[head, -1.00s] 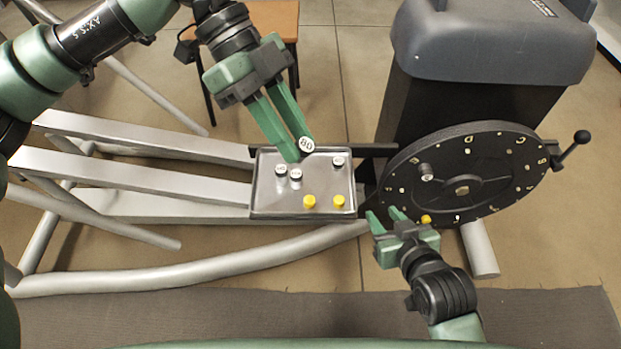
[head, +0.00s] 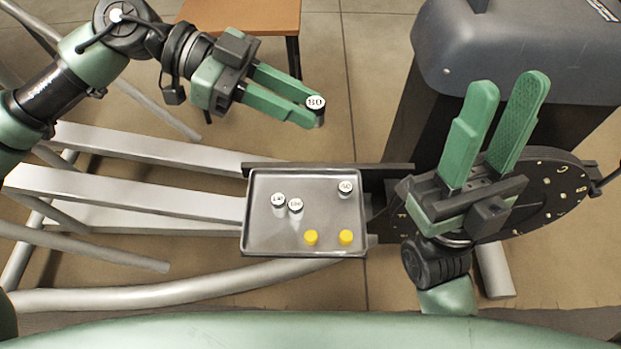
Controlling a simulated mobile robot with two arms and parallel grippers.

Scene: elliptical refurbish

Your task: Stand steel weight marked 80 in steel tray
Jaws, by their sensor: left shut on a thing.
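The steel weight marked 80 (head: 316,104) is a small cylinder with a white top, its label facing up. My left gripper (head: 308,112) is shut on it and holds it in the air beyond the tray's far edge. The steel tray (head: 262,230) is a shallow rectangle in the middle of the view. Three steel weights with white tops stand in it: two side by side at left (head: 278,200) (head: 295,205) and one at far right (head: 345,188). My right gripper (head: 505,105) is open and empty, raised in front of the dial.
Two yellow pieces (head: 311,237) (head: 345,237) sit along the tray's near side. The black dial wheel (head: 560,190) is right of the tray, partly hidden by my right gripper. A dark grey machine (head: 530,50) stands behind it.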

